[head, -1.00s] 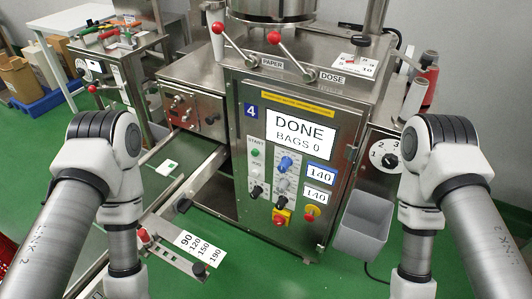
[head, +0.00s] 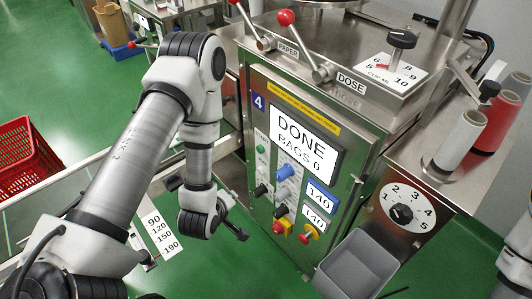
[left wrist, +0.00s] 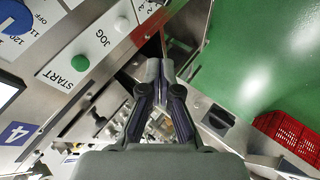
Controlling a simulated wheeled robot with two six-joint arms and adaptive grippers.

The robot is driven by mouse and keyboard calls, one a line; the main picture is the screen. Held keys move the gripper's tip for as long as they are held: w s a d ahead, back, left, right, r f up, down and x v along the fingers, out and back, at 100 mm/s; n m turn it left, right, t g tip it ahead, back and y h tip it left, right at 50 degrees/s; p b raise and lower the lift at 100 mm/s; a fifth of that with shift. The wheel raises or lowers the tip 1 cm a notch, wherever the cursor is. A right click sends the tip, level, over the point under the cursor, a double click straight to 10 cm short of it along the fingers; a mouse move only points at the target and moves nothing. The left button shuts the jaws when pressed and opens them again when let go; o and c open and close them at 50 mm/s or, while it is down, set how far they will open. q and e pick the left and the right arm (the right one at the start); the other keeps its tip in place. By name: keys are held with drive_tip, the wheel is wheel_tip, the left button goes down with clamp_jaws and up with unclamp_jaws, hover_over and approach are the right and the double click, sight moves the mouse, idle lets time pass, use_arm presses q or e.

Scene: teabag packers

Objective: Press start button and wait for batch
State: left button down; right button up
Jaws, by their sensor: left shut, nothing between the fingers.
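The packing machine (head: 380,115) has a control panel with a screen (head: 303,137) reading DONE, BAGS 0. The green start button (head: 260,149) is at the panel's upper left, under the START label. In the left wrist view the green start button (left wrist: 80,63) is left of the fingers, with a white JOG button (left wrist: 121,25) beside it. My left gripper (head: 240,234) is shut and empty, in front of the panel's lower left and below the start button. In the left wrist view its fingertips (left wrist: 160,70) are together and apart from the start button. My right gripper is out of view.
Levers with red balls (head: 286,17) rise from the top. A numbered dial (head: 401,213) is at right. A red crate (head: 25,155) is far left.

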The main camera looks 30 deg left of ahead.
sight(260, 149)
use_arm(q)
drive_tip(key=w+a+r+n+t+y+b, duration=0.1)
drive_tip(key=w+a+r+n+t+y, duration=0.1)
drive_tip(key=w+a+r+n+t, duration=0.1)
drive_tip(key=shift+w+a+r+n+b, duration=0.35)
drive_tip(key=shift+w+a+r+n, duration=0.15)
drive_tip(key=shift+w+a+n, duration=0.3)
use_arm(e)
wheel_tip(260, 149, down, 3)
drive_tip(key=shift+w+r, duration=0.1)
use_arm(q)
drive_tip(key=shift+w+d, duration=0.15)
drive_tip(key=shift+d, duration=0.05)
drive_tip(key=w+d, duration=0.3)
drive_tip(key=w, duration=0.5)
drive_tip(key=shift+d+b, duration=0.15)
drive_tip(key=shift+b, duration=0.2)
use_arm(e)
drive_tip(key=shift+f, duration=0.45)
use_arm(q)
drive_tip(key=shift+w+d, duration=0.15)
drive_tip(key=shift+w, duration=0.2)
